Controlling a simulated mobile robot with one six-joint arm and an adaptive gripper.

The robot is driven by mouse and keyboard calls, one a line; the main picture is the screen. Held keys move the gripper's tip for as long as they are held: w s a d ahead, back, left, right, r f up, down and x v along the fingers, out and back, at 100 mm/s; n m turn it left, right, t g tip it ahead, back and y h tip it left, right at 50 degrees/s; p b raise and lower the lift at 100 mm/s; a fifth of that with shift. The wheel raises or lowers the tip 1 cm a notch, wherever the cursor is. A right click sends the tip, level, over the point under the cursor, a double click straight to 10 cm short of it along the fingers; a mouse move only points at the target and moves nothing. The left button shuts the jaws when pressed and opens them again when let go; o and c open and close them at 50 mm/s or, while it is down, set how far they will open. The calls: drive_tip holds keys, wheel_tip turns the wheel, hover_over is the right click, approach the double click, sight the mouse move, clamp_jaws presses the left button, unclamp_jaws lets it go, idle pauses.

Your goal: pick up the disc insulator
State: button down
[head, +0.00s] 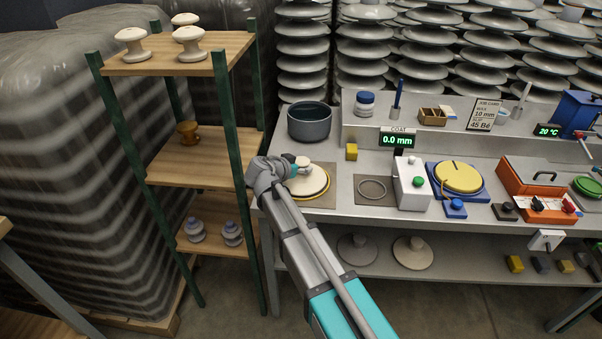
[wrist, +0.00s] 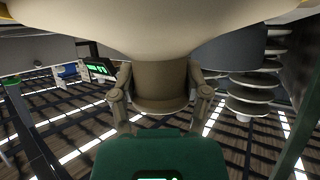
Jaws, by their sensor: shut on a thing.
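The disc insulator (head: 309,185) is a cream disc with a yellowish rim and a small raised cap, at the left end of the bench in the head view. My gripper (head: 297,168) reaches its cap from the left; my wrist partly hides it. In the wrist view the insulator's broad pale disc (wrist: 160,30) fills the top, and its tan cap (wrist: 160,95) sits between the two fingers of my gripper (wrist: 161,100), which are shut on it. I cannot tell whether the disc touches the surface below.
A dark pot (head: 309,122) stands just behind the insulator, and a yellow block (head: 351,152) to its right. A mat with a ring (head: 372,189) and a white box (head: 413,184) stand further right. A wooden shelf rack (head: 180,53) with white insulators is close on the left.

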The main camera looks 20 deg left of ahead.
sight(301, 160)
drive_tip(key=shift+r, duration=0.2)
wheel_tip(301, 160, up, 3)
drive_tip(key=p, duration=0.3)
drive_tip(key=s+d+r+p, duration=0.6)
drive_tip(key=s+r+p, duration=0.3)
drive_tip(key=s, duration=0.3)
drive_tip(key=shift+s+d+r+p, duration=0.15)
drive_tip(key=shift+d+r+p, duration=0.2)
drive_tip(key=shift+p, duration=0.15)
idle(0.6)
